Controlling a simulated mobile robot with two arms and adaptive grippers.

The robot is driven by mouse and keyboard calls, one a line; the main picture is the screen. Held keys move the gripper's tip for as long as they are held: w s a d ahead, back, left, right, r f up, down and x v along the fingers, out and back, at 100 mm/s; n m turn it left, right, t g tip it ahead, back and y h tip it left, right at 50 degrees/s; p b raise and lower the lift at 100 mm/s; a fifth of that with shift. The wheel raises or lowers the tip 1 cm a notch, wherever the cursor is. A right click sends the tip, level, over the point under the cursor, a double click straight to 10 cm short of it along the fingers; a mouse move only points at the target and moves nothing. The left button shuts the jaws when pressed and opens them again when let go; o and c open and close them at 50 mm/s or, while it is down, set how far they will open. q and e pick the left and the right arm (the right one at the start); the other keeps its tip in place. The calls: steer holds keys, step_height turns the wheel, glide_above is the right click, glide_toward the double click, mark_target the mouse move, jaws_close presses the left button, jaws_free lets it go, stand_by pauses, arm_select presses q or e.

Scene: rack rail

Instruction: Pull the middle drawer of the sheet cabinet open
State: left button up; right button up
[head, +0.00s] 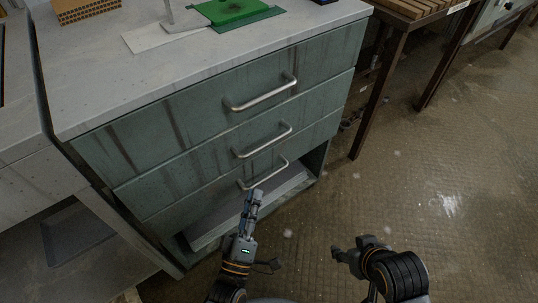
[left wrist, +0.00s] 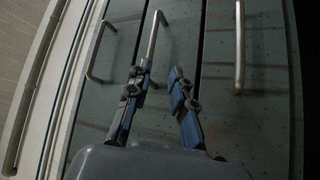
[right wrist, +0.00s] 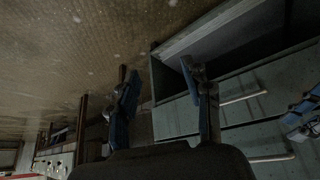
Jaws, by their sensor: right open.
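The sheet cabinet (head: 200,115) is grey-green with three drawers, all looking shut. The middle drawer's bar handle (head: 263,141) lies between the top handle (head: 262,93) and the bottom handle (head: 264,175). My left gripper (head: 253,196) is in front of the lower drawers, overlapping the bottom handle in the head view. In the left wrist view its fingers (left wrist: 160,78) are apart, and the middle handle (left wrist: 154,37) lies just beyond them, closest to the left fingertip; contact cannot be told. My right gripper (head: 339,254) is open and empty over the floor, right of the cabinet.
An open shelf (head: 240,215) lies below the drawers. A green item (head: 232,12) and sheets lie on the cabinet top. A wooden-topped table (head: 415,8) with dark legs stands to the right. The floor (head: 430,170) in front is clear.

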mark_target(266, 144)
arm_select(q)
steer(key=shift+t, duration=0.3)
steer(key=shift+r+b+x, duration=0.2)
steer(key=shift+b+x, duration=0.1)
steer(key=shift+x, duration=3.25)
steer(key=shift+r+b+x, duration=0.25)
steer(key=shift+b+x, duration=0.05)
steer(key=shift+x, duration=3.25)
arm_select(e)
steer(key=w+a+r+t, duration=0.1)
steer(key=w+r+t, duration=0.2)
steer(key=w, duration=0.2)
steer(key=shift+a+r+y, duration=0.25)
steer(key=shift+a+y, duration=0.1)
steer(key=shift+y, duration=0.05)
arm_select(q)
steer(key=shift+s, duration=0.2)
steer(key=shift+c, duration=0.4)
jaws_close()
